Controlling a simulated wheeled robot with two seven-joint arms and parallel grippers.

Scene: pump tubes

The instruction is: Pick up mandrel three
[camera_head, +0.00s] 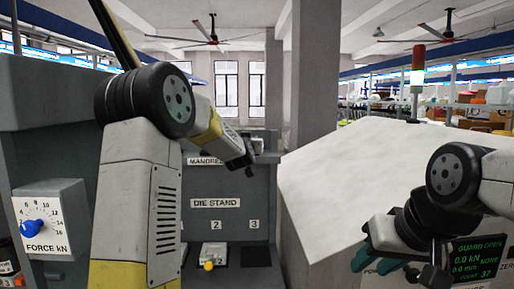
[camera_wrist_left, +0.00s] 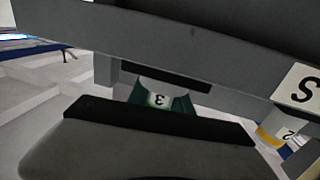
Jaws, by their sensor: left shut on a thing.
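Mandrel three (camera_wrist_left: 160,101), dark green with a pale band marked 3, sits between the two dark finger pads of my left gripper in the left wrist view. My left gripper is shut on it; the lower finger hides part of it. In the head view my left gripper (camera_head: 248,152) is at the mandrel rack, beside its sign (camera_head: 205,161), and the mandrel cannot be made out there. My right gripper (camera_head: 401,252) is at the lower right, in front of the control console, with its fingers apart and nothing seen between them.
A mandrel marked 2 with a yellow band (camera_wrist_left: 272,136) is close to the right in the left wrist view. Below the rack is the die stand (camera_head: 216,203). A large pale sloping housing (camera_head: 350,160) stands to the right. A force dial (camera_head: 48,222) is at the left.

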